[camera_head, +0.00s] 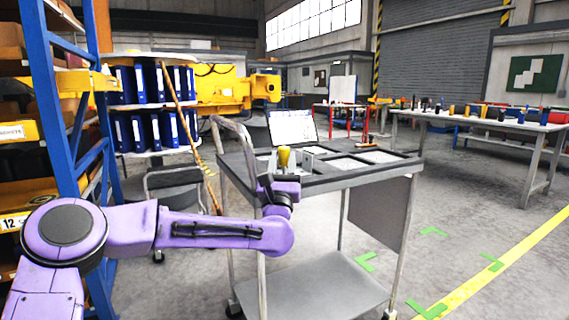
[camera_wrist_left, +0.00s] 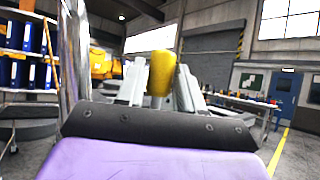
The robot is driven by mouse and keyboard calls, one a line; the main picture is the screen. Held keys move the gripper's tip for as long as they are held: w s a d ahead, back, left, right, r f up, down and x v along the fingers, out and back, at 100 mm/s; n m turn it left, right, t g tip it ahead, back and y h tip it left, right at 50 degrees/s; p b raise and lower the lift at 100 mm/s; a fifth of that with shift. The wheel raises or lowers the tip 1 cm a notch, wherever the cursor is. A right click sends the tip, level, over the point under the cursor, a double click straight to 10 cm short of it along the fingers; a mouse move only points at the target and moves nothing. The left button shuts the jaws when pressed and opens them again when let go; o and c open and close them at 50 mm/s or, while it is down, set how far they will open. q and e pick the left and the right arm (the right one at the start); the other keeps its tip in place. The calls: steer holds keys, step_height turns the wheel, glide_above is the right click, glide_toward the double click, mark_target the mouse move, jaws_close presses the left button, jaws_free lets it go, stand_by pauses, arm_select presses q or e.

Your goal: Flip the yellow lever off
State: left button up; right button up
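The yellow lever (camera_head: 284,156) stands up at the near left part of the cart's top, with a rounded knob. It also shows in the left wrist view (camera_wrist_left: 161,73), between the two grey fingers. My left gripper (camera_head: 288,161) is open around or just short of the lever; I cannot tell the exact depth. I see no clear contact between fingers and lever. The lever's lower part and base are hidden by my gripper and wrist. My right gripper is not in view.
The grey cart (camera_head: 350,178) has a raised tubular handle (camera_head: 236,127) at its left, close to my left wrist. A tilted panel (camera_head: 292,126) and a red-handled tool (camera_head: 366,141) are at its back. A blue-framed shelf (camera_head: 62,70) stands left.

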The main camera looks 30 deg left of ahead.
arm_select(q)
steer(key=shift+o, duration=1)
steer(key=shift+s+a, duration=0.1)
steer(key=shift+s+d+f, duration=0.2)
steer(key=shift+s+f, duration=0.1)
steer(key=b+v, duration=0.1)
steer(key=v, duration=0.8)
steer(key=shift+s+b, duration=0.35)
steer(key=shift+b, duration=0.05)
steer(key=shift+f, duration=0.1)
